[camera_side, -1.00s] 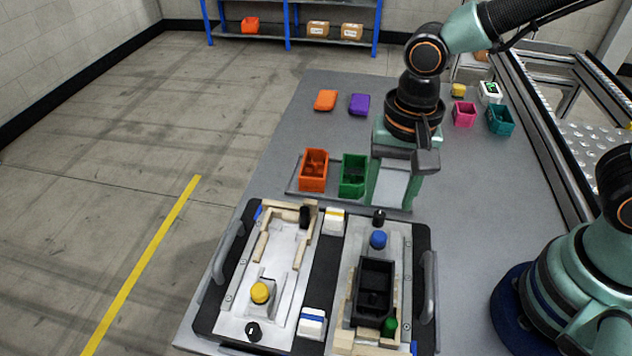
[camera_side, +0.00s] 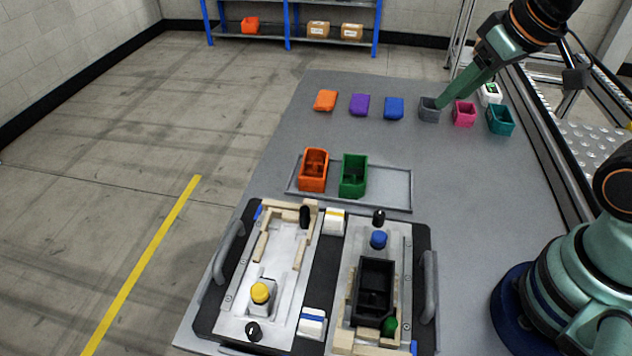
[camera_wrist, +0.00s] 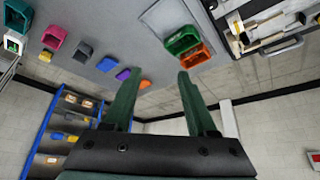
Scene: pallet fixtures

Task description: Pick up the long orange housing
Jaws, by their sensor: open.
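The long orange housing (camera_side: 313,171) is an open-topped orange box. It stands on the left part of a flat grey tray, beside a similar green housing (camera_side: 353,176). In the wrist view the orange housing (camera_wrist: 197,56) shows at the upper right, partly behind the green one (camera_wrist: 182,41). My gripper (camera_side: 443,104) is away at the back right of the table, its tip overlapping the small grey bin in the side view. Its two fingers (camera_wrist: 157,75) are spread and empty in the wrist view.
Orange (camera_side: 325,100), purple (camera_side: 359,105) and blue (camera_side: 394,108) pieces lie in a back row with grey (camera_side: 428,110), pink (camera_side: 464,114) and teal (camera_side: 500,120) bins. A fixture pallet (camera_side: 324,262) holds a black housing (camera_side: 374,288) in front. The tray's right part (camera_side: 391,187) is empty.

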